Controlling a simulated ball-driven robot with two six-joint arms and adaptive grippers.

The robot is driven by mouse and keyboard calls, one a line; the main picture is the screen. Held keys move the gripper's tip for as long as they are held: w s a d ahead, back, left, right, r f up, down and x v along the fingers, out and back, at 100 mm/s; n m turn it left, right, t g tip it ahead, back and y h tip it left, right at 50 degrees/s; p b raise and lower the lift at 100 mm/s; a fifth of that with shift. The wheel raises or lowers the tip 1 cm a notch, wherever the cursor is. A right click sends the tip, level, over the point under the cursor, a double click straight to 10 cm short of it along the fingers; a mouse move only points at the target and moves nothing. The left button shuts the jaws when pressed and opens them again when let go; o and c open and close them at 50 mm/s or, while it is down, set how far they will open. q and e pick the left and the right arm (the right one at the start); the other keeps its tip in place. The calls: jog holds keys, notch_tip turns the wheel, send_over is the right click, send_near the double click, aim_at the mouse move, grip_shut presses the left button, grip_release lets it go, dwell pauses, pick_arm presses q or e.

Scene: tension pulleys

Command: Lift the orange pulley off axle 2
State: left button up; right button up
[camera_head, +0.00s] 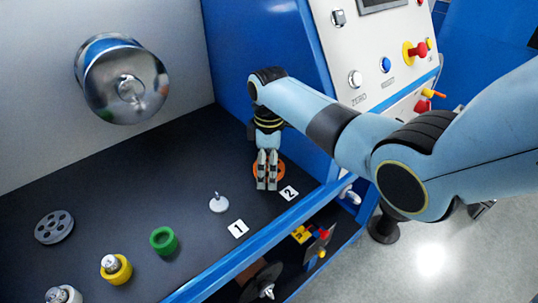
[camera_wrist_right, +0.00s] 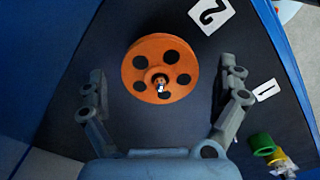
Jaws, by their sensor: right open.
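The orange pulley (camera_wrist_right: 142,58) is a flat disc with several round holes, and a small metal axle end (camera_wrist_right: 160,87) shows in its hub. In the head view the orange pulley (camera_head: 281,171) lies by the "2" label (camera_head: 289,193), largely hidden behind my right gripper (camera_head: 267,187). In the wrist view my right gripper (camera_wrist_right: 165,80) is open, with one finger on each side of the pulley and visible gaps between. It holds nothing. My left gripper is not in view.
Bare axle 1 (camera_head: 218,204) stands by the "1" label (camera_head: 238,229). A blue wall (camera_head: 240,60) rises close behind my right gripper.

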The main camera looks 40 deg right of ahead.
jog(key=c, duration=1.4)
jog(key=shift+r+p, duration=1.75)
jog(key=shift+p, duration=0.4)
jog(key=shift+r, duration=0.2)
